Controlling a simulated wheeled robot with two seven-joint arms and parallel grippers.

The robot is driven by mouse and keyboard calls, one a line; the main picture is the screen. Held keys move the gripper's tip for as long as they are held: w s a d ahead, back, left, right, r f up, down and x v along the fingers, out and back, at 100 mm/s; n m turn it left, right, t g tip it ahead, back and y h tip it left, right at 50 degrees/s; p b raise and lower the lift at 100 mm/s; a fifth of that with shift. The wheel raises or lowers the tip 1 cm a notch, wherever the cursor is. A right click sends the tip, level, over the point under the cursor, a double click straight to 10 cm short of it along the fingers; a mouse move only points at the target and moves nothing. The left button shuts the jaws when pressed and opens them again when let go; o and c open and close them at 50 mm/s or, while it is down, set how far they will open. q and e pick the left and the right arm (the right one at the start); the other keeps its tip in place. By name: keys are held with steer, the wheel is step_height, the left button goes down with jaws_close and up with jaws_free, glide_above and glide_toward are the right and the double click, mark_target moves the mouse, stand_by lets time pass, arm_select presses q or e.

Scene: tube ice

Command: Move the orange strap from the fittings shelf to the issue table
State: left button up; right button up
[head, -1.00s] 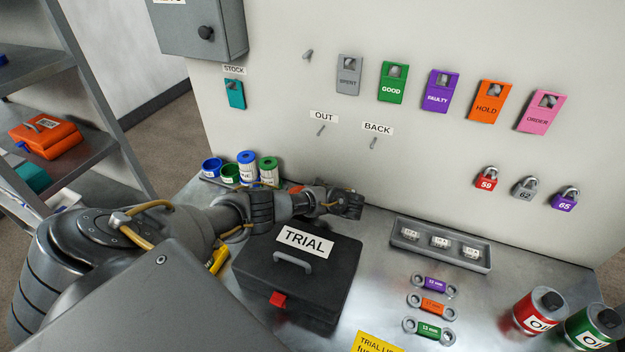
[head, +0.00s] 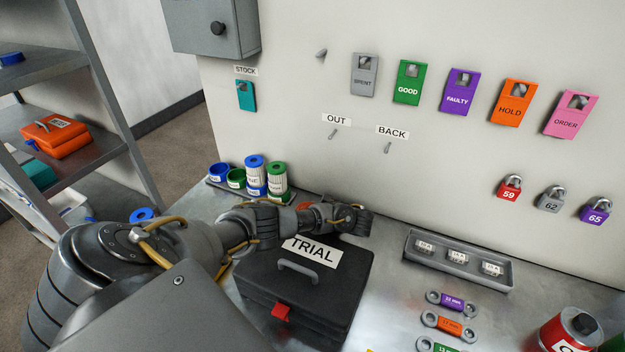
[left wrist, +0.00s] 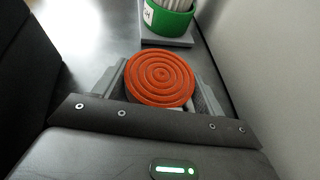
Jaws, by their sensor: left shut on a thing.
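The orange strap (left wrist: 160,78) shows in the left wrist view as a flat round coil between the fingers of my left gripper (left wrist: 160,92), which is shut on it. In the head view only a small orange patch of it (head: 303,206) shows behind my left arm. There the fingers are mostly hidden by the arm, above the back of the black TRIAL case. A metal-topped table (head: 385,285) lies under the arm; no label shows whether it is the issue table. A grey shelf unit (head: 95,150) stands at the left; I cannot tell if it is the fittings shelf. My right gripper is not in view.
The black TRIAL case (head: 330,290) stands below the arm. Blue and green tubs (head: 236,178) stand on a tray at the back left; a green one (left wrist: 172,22) is ahead of the gripper. A grey tray (head: 458,262) lies right. The wall is close behind.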

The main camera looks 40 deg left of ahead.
arm_select(q)
steer(key=shift+f, duration=0.15)
steer(key=o, duration=1)
steer(key=shift+w+d, duration=0.1)
steer(key=shift+w, duration=0.05)
steer(key=shift+d+r, duration=0.2)
steer(key=shift+d, duration=0.25)
steer(key=p+v, duration=0.1)
steer(key=v, duration=0.2)
steer(key=p+v, duration=0.1)
steer(key=v, duration=0.1)
steer(key=shift+d+r+p, duration=0.2)
steer(key=shift+r+p, duration=0.1)
steer(key=shift+r, duration=0.1)
steer(key=shift+d+r, duration=0.1)
steer(key=shift+d, duration=0.4)
